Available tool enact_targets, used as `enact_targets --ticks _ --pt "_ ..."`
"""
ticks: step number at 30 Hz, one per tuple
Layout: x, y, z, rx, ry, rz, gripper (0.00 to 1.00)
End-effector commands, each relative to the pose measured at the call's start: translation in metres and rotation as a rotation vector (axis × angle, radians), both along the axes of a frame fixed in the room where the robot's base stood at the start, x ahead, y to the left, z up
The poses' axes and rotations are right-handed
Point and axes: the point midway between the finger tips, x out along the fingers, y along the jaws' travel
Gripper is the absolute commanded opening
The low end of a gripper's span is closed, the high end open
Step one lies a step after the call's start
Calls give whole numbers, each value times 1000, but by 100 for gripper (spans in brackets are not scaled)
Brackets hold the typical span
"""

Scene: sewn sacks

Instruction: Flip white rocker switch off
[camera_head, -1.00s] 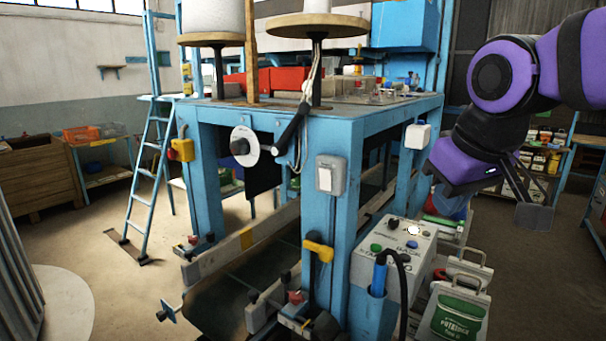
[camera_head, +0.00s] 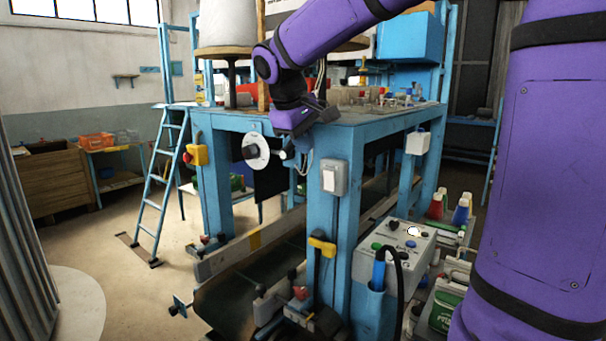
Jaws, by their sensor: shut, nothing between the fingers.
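The white rocker switch (camera_head: 330,181) sits in a grey box on the front blue post of the machine, a little right of the middle. Its face is in plain view; I cannot tell which way the rocker is tipped. My gripper (camera_head: 301,138) hangs from the purple wrist, above and left of the switch in the picture, near the table's front edge. It is shut and empty. Its fingertips are small and dark against the machine and hard to make out. I see no contact with the switch.
A white disc with a black knob (camera_head: 257,152) and a yellow box with a red button (camera_head: 194,155) lie to the left. A white box (camera_head: 418,142) is on a rear post. A control box (camera_head: 397,246) stands lower right. My purple arm covers the right side.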

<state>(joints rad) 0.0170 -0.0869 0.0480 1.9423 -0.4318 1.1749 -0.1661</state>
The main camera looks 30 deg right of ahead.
Motion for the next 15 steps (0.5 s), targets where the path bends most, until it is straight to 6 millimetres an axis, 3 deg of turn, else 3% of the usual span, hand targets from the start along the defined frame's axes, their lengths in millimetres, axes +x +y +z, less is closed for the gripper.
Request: enact_targets --ticks 15 --pt "5 -2 -3 -9 8 3 0"
